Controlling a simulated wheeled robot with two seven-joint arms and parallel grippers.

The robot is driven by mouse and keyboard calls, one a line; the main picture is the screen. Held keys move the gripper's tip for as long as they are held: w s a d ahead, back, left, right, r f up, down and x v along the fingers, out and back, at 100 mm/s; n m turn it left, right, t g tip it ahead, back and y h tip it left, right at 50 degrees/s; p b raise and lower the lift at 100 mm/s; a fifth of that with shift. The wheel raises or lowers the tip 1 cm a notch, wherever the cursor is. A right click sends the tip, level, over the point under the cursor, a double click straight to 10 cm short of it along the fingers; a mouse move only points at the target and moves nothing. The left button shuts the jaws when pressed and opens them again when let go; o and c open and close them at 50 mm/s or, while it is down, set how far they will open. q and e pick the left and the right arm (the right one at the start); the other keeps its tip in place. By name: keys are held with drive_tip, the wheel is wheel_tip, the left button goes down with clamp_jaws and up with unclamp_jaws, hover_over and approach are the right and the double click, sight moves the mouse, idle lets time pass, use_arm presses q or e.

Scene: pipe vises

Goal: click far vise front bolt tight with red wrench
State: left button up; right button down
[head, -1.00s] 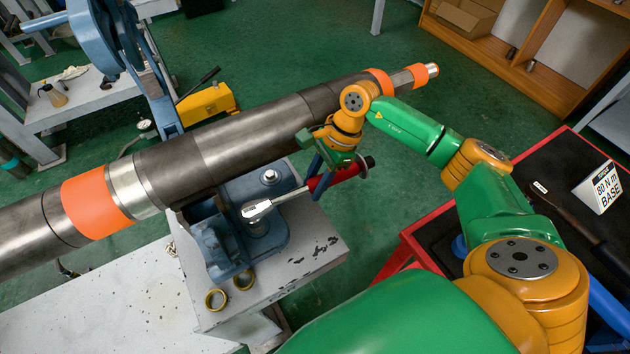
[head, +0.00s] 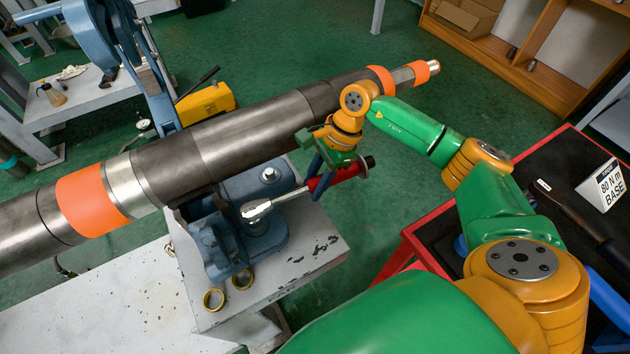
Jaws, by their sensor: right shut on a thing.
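The red wrench (head: 345,174) has a red handle and a bright metal head. My right gripper (head: 323,172) is shut on its handle near the shank. The wrench head (head: 257,209) sits over the front bolt of a blue vise (head: 221,238) on the white bench; the head hides that bolt. A second bolt (head: 269,175) stands bare further back on the same vise. A large blue frame (head: 96,35), perhaps another vise, rises at the upper left behind the pipe. My left gripper is not in view.
A long dark steel pipe (head: 240,129) with orange bands crosses the view beside the vise. Two brass rings (head: 213,299) lie on the bench (head: 290,285). At right, a red-edged cart (head: 425,242) carries a dark wrench (head: 577,220) and an "80 N m BASE" sign (head: 604,187).

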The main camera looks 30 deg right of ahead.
drive_tip(key=shift+f+b, duration=1)
drive_tip(key=shift+f, duration=0.1)
idle(0.5)
idle(0.7)
drive_tip(key=shift+s, duration=0.3)
drive_tip(key=shift+s+f+m, duration=0.1)
drive_tip(key=shift+s+m, duration=0.15)
drive_tip(key=shift+m, duration=0.05)
drive_tip(key=shift+s+m+t, duration=0.25)
drive_tip(key=shift+m+t, duration=0.05)
idle(0.5)
drive_tip(key=shift+w+f+n+b, duration=0.25)
drive_tip(key=shift+w+n+b, duration=0.15)
drive_tip(key=shift+w+b, duration=0.25)
drive_tip(key=shift+w+r+n+b, duration=0.15)
drive_tip(key=shift+w+n+b, duration=0.3)
drive_tip(key=shift+b, duration=0.2)
drive_tip(key=shift+r, duration=0.15)
